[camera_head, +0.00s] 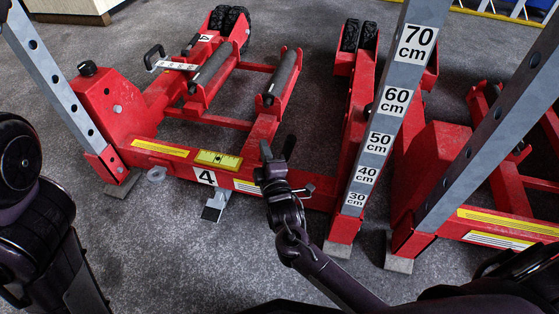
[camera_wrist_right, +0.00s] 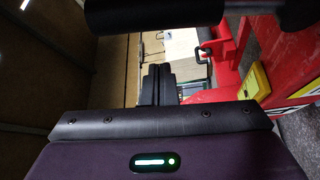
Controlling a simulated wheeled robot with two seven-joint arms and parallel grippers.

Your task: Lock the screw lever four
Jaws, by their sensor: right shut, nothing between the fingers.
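A grey metal lever or foot (camera_head: 214,207) hangs below that label; I cannot tell for certain whether this is screw lever four. My right gripper (camera_head: 277,149) is in front of the jack's beam, to the right of the label, pointing up and away. Its black fingers show close together in the right wrist view (camera_wrist_right: 157,84), shut and empty. I cannot tell whether it touches the jack. Part of my left arm shows at the left edge, but its gripper is out of view.
A yellow level plate (camera_head: 218,159) sits on the beam. A black handle (camera_head: 153,57) stands at the jack's back left. A grey post with height marks (camera_head: 391,100) rises at the right, beside a second red jack (camera_head: 435,150). Grey carpet in front is clear.

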